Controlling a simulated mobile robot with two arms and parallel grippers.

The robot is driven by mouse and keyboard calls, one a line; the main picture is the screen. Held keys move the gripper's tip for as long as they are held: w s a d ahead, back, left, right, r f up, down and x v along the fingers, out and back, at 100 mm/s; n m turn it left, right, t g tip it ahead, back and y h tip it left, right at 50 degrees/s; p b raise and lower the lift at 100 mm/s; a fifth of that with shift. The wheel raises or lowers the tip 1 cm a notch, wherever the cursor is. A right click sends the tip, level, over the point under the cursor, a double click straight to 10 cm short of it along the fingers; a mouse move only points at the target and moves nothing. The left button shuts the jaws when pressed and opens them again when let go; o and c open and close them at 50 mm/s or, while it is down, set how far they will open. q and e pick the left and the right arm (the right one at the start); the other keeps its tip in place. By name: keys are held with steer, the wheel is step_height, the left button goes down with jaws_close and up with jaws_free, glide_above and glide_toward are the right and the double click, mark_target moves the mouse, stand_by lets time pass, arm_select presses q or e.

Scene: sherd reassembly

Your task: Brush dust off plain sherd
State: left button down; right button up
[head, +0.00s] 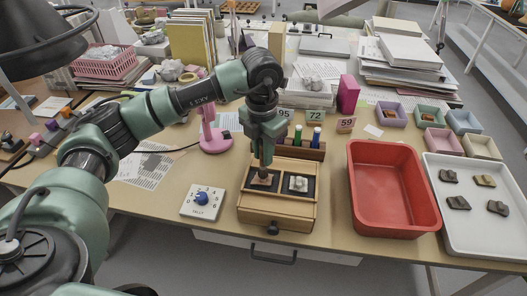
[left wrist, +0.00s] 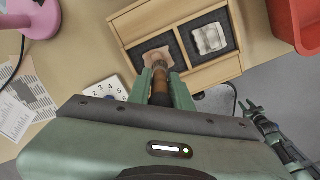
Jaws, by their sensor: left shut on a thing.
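My left gripper (head: 265,151) is shut on a brush (left wrist: 159,91) with a brown handle, pointing down. The brush tip is over the plain sherd (left wrist: 176,48), a pinkish-brown piece in the left dark compartment of a wooden box (head: 277,217); the tip seems to touch it, but exact contact is unclear. The gripper and brush partly hide this sherd in the head view. A pale sherd (head: 298,184) with surface relief lies in the right dark compartment. My right gripper (left wrist: 252,110) shows small at the right of the left wrist view, away from the box; its jaws are unclear.
A white dial box (head: 202,202) stands left of the wooden box, and a pink lamp base (head: 215,142) behind it. A red tub (head: 391,190) and a white tray (head: 478,229) with several dark sherds are at right. Bottles and number cards stand behind.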

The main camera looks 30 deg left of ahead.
arm_select(q)
steer(key=shift+w+a+f, duration=0.1)
steer(key=shift+w+a, duration=0.15)
steer(key=shift+w, duration=0.5)
steer(key=shift+s+d, duration=0.3)
steer(key=shift+s, duration=0.6)
steer(key=shift+w+a+b, duration=0.3)
steer(key=shift+w, duration=0.6)
step_height(320, 180, up, 6)
steer(key=p, duration=0.3)
steer(key=shift+p, duration=0.4)
step_height(320, 180, up, 3)
steer(key=shift+r+p, duration=0.1)
steer(key=shift+p, duration=0.8)
